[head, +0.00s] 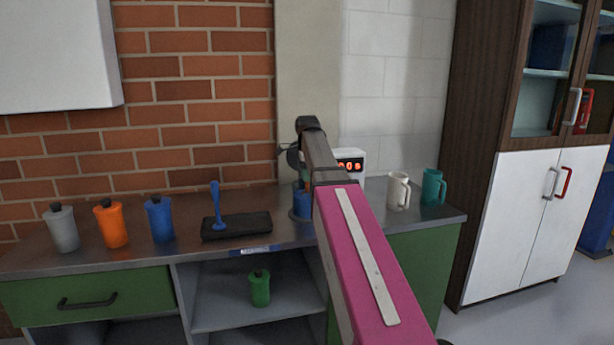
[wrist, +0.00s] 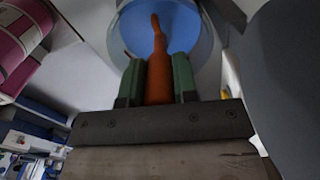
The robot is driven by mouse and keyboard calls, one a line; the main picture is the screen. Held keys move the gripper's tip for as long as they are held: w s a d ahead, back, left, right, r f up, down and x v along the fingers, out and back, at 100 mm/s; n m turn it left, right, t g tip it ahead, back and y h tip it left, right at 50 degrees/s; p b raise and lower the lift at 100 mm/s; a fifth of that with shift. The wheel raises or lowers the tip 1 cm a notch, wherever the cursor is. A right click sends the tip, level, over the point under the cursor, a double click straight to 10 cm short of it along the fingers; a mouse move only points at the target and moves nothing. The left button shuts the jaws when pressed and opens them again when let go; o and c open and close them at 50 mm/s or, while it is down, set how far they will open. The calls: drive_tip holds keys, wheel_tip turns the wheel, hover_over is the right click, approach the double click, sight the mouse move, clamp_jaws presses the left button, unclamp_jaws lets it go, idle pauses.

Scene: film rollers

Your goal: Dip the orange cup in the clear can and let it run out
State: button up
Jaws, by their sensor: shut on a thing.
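In the wrist view my gripper (wrist: 157,64) is shut on an orange handle-like piece (wrist: 159,82), held between its green fingers. I take this piece for the orange cup; its bowl is not clear. Its thin end overlaps a blue round surface (wrist: 182,25) with a pale rim; I cannot tell whether it is inside or above. A blue container (head: 301,203) on the counter shows partly at the arm's left edge. I cannot tell which container is the clear can.
Grey (head: 62,229), orange (head: 111,224) and blue (head: 159,219) lidded bottles stand left on the counter (head: 262,215). A black tray (head: 236,226) holds a blue long-handled piece (head: 216,205). Right are a red-digit display (head: 350,165), white mug (head: 398,192) and teal mug (head: 432,188). A green bottle (head: 260,288) stands below.

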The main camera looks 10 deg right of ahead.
drive_tip(key=shift+r, duration=4.35)
idle(3.7)
